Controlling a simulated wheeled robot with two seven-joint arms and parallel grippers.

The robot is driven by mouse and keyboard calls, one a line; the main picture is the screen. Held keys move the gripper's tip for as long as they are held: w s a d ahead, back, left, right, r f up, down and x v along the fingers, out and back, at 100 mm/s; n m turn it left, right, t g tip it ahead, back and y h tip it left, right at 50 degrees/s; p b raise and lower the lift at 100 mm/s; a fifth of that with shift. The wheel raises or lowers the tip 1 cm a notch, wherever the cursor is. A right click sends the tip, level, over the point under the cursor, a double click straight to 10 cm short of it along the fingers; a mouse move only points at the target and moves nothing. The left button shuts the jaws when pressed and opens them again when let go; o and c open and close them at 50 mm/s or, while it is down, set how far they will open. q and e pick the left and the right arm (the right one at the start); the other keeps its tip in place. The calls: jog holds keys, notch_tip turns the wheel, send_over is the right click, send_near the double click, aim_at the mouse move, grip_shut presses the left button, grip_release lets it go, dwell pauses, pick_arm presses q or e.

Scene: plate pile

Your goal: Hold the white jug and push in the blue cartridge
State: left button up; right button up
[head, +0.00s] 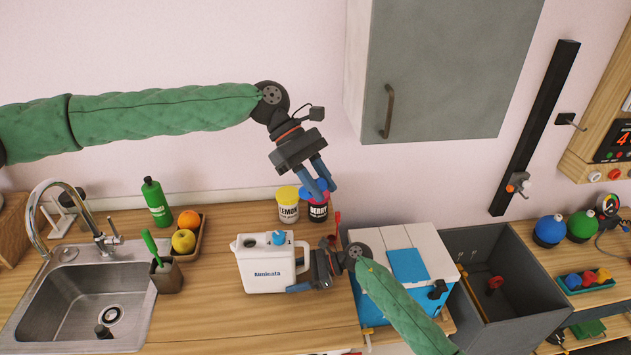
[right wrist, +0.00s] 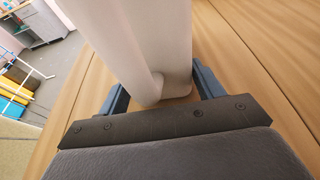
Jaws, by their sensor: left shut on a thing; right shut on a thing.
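The white jug (head: 262,272) stands upright on the wooden counter, with its handle to the right. The blue cartridge (head: 279,238) sits in the jug's top, its upper part standing above the opening. My right gripper (head: 300,276) is shut on the jug's handle. The right wrist view shows the white handle (right wrist: 150,60) between its fingers. My left gripper (head: 322,188) is behind and above the jug, pointing down at the lid of the berry jar (head: 318,212). It appears shut on that jar's lid, though its fingers partly hide the contact.
The lemon jar (head: 288,209) stands beside the berry jar. A white and blue box (head: 425,243) is right of the jug. A fruit tray (head: 199,235), green bottle (head: 156,203) and brush holder (head: 167,280) are left. The counter before the jug is clear.

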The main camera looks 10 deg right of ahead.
aim_at(298, 192)
pick_arm(q)
jog(key=shift+w+a+f+n+h, duration=0.15)
jog(key=shift+w+f+n+h, duration=0.05)
jog(key=shift+n+h, duration=0.65)
jog(key=shift+w+a+f+n+t+h, duration=0.1)
jog(key=shift+w+a+n+t+h, duration=0.15)
jog(key=shift+n+h, duration=0.35)
jog(key=shift+w+a+f+n+t+h, duration=0.15)
jog(key=shift+a+n+h, duration=0.1)
jog(key=shift+n+h, duration=0.3)
jog(key=a+n+t+h, duration=0.1)
jog(key=w+a+n+h, duration=0.1)
jog(key=a+f+t+h, duration=0.1)
jog(key=shift+w+n+t, duration=0.3)
jog(key=shift+w+n, duration=0.05)
jog(key=shift+n, duration=0.05)
jog(key=w+a+f+n+t+h, duration=0.2)
jog(key=a+f+t, duration=0.1)
jog(key=a, duration=0.3)
jog(key=w+a+f+n+t+h, duration=0.1)
jog(key=a+f+n+t+h, duration=0.1)
jog(key=a, duration=0.5)
jog(key=shift+w+f+n+t, duration=0.35)
jog(key=shift+f+n+t, duration=0.35)
jog(key=shift+t, duration=0.7)
jog(key=shift+a, duration=0.1)
jog(key=shift+f, duration=2.75)
jog(key=shift+s+f, duration=0.15)
jog(key=shift+f, duration=2.3)
